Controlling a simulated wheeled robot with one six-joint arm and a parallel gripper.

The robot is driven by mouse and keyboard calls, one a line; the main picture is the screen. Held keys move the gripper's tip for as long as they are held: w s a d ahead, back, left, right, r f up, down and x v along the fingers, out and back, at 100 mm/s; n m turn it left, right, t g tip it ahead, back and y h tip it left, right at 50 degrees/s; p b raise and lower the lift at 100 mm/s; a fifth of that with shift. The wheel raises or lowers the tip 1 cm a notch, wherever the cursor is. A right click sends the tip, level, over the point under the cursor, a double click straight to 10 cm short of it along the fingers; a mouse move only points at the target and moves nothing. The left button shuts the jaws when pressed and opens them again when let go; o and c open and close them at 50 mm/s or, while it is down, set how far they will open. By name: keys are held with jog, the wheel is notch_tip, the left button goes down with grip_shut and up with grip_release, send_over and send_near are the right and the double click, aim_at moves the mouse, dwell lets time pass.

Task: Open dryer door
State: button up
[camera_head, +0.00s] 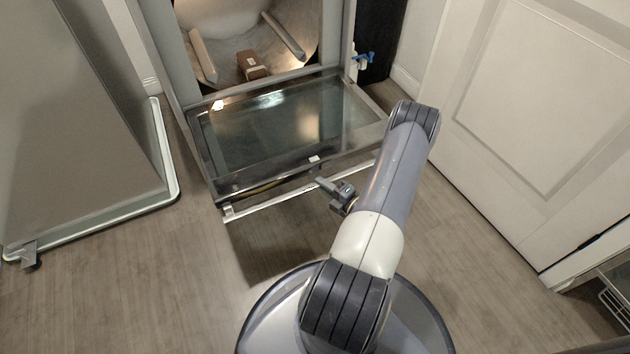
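The dryer door (280,127) is a dark glass panel in a grey frame. It is folded down from the bottom of the dryer opening and lies roughly level, so the dryer stands open. A pale handle bar (268,203) runs along the door's near edge. My gripper (324,184) is at the right half of this bar, on its near side, and overlaps it in the picture. I cannot tell whether the fingers touch or grip the bar. The fingers are small and partly hidden by my arm.
Inside the dryer drum (235,45) lies a small brown box (251,65). A grey cabinet or appliance (80,120) stands at the left. A white panelled door (540,90) stands at the right. Wooden floor (150,280) is clear at the lower left.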

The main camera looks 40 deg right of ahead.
jog(key=shift+w+a, duration=0.15)
jog(key=shift+w, duration=0.7)
jog(key=shift+w+a, duration=0.15)
jog(key=shift+w, duration=0.7)
jog(key=shift+c, duration=0.2)
grip_shut()
